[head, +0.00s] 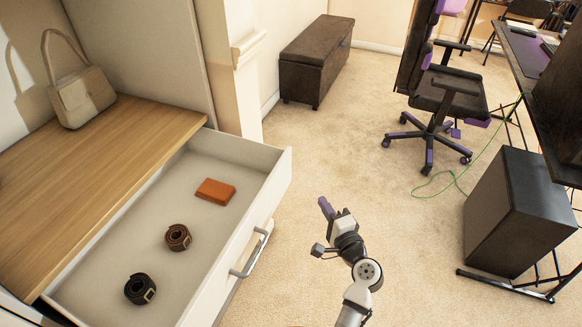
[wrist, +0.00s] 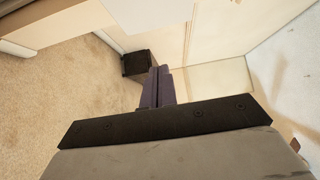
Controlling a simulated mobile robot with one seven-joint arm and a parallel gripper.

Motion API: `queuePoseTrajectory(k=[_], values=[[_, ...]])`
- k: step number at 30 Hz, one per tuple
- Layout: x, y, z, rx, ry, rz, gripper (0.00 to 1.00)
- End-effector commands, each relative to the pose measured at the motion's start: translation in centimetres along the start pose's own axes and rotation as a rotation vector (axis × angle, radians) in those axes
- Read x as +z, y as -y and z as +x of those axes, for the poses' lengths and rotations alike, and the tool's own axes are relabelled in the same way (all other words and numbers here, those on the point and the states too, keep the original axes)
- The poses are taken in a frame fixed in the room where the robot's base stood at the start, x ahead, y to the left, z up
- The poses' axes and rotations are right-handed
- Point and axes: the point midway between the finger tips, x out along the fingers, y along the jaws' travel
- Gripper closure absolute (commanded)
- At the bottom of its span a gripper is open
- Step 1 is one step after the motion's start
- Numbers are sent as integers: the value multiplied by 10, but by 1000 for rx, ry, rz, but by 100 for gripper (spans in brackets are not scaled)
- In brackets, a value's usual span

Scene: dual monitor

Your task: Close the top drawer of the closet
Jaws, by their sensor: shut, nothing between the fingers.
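The top drawer (head: 262,194) of the closet (head: 110,168) stands pulled out in the head view, with its white front facing right. A metal handle (head: 254,252) is on that front. Inside lie a brown rolled belt (head: 178,237), a black rolled belt (head: 140,289) and an orange-brown wallet-like box (head: 215,191). My gripper (head: 325,207) is to the right of the drawer front, apart from it, above the carpet. Its purple fingers are together and empty. They also show in the wrist view (wrist: 162,88), with a pale surface, possibly the drawer, at the right.
A beige handbag (head: 80,95) stands on the wooden top. A dark ottoman (head: 316,60) is at the back wall. An office chair (head: 440,95), a desk (head: 525,50) and a black box-shaped unit (head: 520,210) are at the right. Carpet between is mostly clear; a green cable (head: 445,180) lies on it.

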Motion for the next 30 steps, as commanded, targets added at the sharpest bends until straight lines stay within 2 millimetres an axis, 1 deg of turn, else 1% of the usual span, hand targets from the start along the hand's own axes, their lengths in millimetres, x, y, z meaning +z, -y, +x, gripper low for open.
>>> queuePoseTrajectory(k=[4, 7, 11, 15, 19, 21, 24, 30], values=[[0, 1, 7, -1, 1, 2, 100], [0, 2, 21, -1, 3, 2, 100], [0, 3, 47, -1, 4, 1, 100], [1, 4, 79, -1, 4, 0, 100], [1, 3, 104, 0, 3, 0, 100], [12, 2, 111, 2, 4, 2, 100], [20, 2, 120, 1, 3, 1, 100], [28, 0, 128, 0, 1, 0, 100]])
